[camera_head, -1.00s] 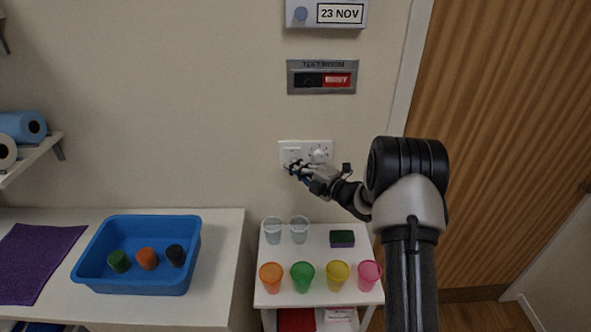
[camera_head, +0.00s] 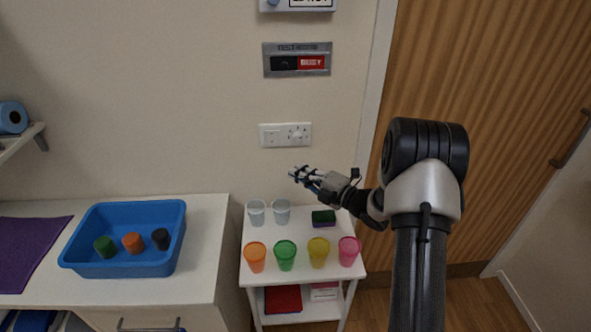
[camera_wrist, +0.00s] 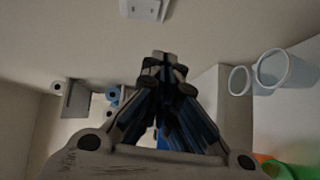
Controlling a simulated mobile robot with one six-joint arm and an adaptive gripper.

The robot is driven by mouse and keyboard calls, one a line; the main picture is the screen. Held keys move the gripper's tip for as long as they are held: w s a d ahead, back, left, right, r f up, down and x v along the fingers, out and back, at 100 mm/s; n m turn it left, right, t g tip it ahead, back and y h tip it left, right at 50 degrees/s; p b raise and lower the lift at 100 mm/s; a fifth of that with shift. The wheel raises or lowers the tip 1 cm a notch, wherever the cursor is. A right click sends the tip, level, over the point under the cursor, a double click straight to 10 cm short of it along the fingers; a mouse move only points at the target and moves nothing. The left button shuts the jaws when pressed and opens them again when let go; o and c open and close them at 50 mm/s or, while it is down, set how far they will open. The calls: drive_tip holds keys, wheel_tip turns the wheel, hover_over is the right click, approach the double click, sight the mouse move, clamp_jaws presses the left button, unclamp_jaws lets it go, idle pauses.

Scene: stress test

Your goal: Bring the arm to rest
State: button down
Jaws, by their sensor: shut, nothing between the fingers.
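My gripper (camera_head: 297,173) is shut and empty. In the head view it hangs in the air in front of the wall, below the white switch plate with a dial (camera_head: 285,135) and above the back of the small white cart (camera_head: 300,225). It is apart from the plate. My arm reaches in from the right. In the wrist view the closed fingers (camera_wrist: 163,62) point toward the wall, and the edge of a white wall plate (camera_wrist: 145,8) shows at the top.
On the cart stand two clear cups (camera_head: 282,211), a sponge (camera_head: 323,217) and several coloured cups (camera_head: 285,255). A blue tray (camera_head: 120,268) with three small pieces stands on the left counter (camera_head: 210,240). A wooden door (camera_head: 500,150) is at the right. A sign (camera_head: 297,60) hangs above the plate.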

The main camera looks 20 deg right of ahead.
idle(0.3)
wheel_tip(320, 180, up, 13)
drive_tip(key=s+m+g+h, duration=0.2)
drive_tip(key=m+h, duration=0.7)
drive_tip(key=s+r+m+g+h, duration=0.2)
drive_tip(key=s+r+m, duration=0.1)
drive_tip(key=s+m, duration=0.3)
drive_tip(key=s+a+f+m+g, duration=0.1)
drive_tip(key=s+a, duration=0.3)
drive_tip(key=s, duration=0.6)
drive_tip(key=s+a+f+m+g+y, duration=0.1)
drive_tip(key=s+a+m+g, duration=0.2)
drive_tip(key=s, duration=0.8)
drive_tip(key=s+a+f+m+g+y, duration=0.1)
drive_tip(key=s+a+m, duration=0.3)
drive_tip(key=s, duration=0.7)
drive_tip(key=shift+a+f+g, duration=0.45)
drive_tip(key=shift+a+g, duration=0.05)
drive_tip(key=shift+g, duration=0.4)
drive_tip(key=c, duration=2.4)
unclamp_jaws()
